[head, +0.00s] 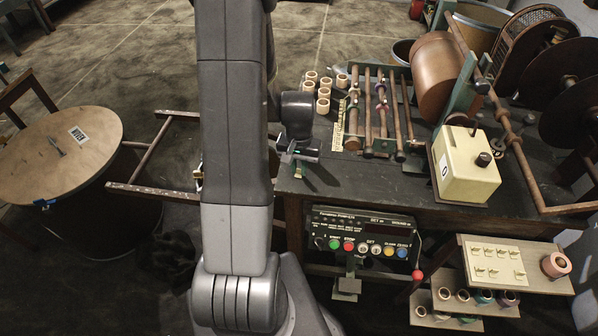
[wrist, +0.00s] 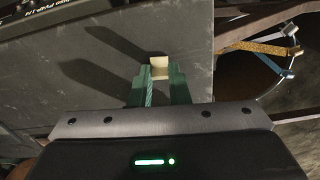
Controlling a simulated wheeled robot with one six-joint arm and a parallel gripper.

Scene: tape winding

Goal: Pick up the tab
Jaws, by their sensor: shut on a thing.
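My gripper (wrist: 158,84) has green fingers and is shut on a small cream tab (wrist: 159,66), which sticks out past the fingertips in the wrist view. In the head view my gripper (head: 298,172) is over the left end of the dark table (head: 345,190), partly hidden by my wrist. The held tab is too small there to make out clearly. Several other small cream tabs lie on a pale board (head: 527,275) at the lower right.
A control panel with coloured buttons (head: 362,232) hangs under the table's front edge. Tape rolls (head: 324,92) and the roller machine (head: 378,110) stand behind my gripper. A cream box (head: 465,165) is to the right. A round wooden top (head: 60,150) stands left.

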